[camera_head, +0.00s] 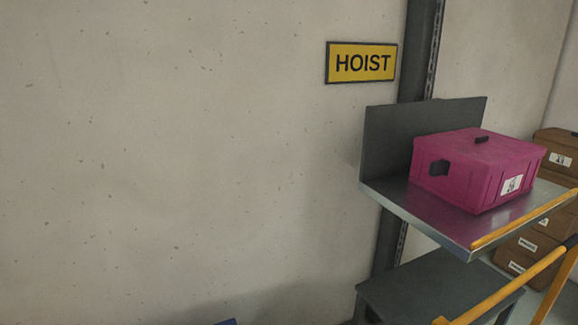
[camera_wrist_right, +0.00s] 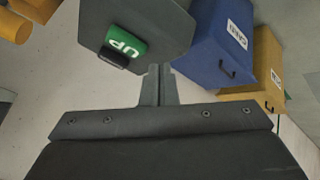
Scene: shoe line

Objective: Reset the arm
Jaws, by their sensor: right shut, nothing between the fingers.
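My right gripper (camera_wrist_right: 160,72) shows in the right wrist view, its fingers together with nothing between them. Its fingertips overlap the lower edge of a dark grey panel (camera_wrist_right: 165,22) that carries a green UP button (camera_wrist_right: 126,40). The button lies above and left of the fingertips, with a small black part beside it. I cannot tell whether the fingers touch the panel. Neither gripper shows in the head view.
A magenta box (camera_head: 470,172) sits on the hoist's metal platform (camera_head: 440,232), below a yellow HOIST sign (camera_head: 362,63). Brown boxes (camera_head: 555,160) stand behind at right. The wrist view shows a blue bin (camera_wrist_right: 212,45) and a yellow bin (camera_wrist_right: 266,62) beyond the panel.

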